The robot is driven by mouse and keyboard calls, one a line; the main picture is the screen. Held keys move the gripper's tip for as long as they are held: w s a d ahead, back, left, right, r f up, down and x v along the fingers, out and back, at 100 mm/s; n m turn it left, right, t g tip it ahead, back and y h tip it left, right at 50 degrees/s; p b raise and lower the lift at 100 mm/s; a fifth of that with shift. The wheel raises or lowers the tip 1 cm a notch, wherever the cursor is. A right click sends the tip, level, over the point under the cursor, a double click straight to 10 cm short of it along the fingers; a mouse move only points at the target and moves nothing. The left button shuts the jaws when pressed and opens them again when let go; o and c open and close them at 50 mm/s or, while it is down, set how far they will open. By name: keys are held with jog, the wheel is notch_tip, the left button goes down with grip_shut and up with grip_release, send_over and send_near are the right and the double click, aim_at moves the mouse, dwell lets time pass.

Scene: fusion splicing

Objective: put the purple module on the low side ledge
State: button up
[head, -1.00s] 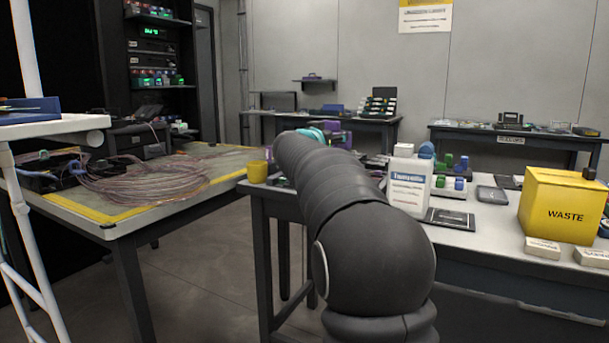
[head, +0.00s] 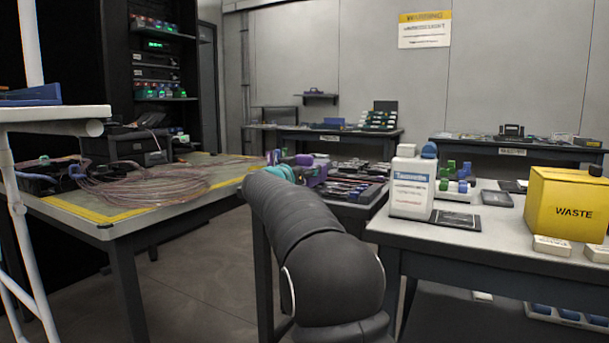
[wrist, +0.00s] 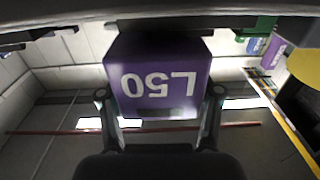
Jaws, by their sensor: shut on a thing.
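My gripper (wrist: 160,108) is shut on the purple module (wrist: 158,78), a block whose white "L50" label appears upside down in the wrist view. A finger shows on each side of it. In the head view, purple parts (head: 314,174) show at the far end of my arm, over the small dark table; the fingers are too small there to read. A small wall ledge (head: 318,97) at the back carries a purple object. I cannot tell whether this is the low side ledge.
A tool tray (head: 350,190) lies beside my arm's end. The white bottle (head: 412,185) and yellow waste box (head: 566,207) stand on the right table. Coiled cables (head: 135,185) cover part of the left table. Floor shows between the tables.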

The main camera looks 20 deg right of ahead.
jog(key=shift+f, duration=0.15)
jog(key=o, duration=1.3)
jog(key=shift+s+a+r, duration=0.15)
jog(key=shift+r, duration=0.15)
jog(key=p+v, duration=0.1)
jog(key=v, duration=1)
jog(key=shift+s+a, duration=0.2)
jog(key=shift+s, duration=0.05)
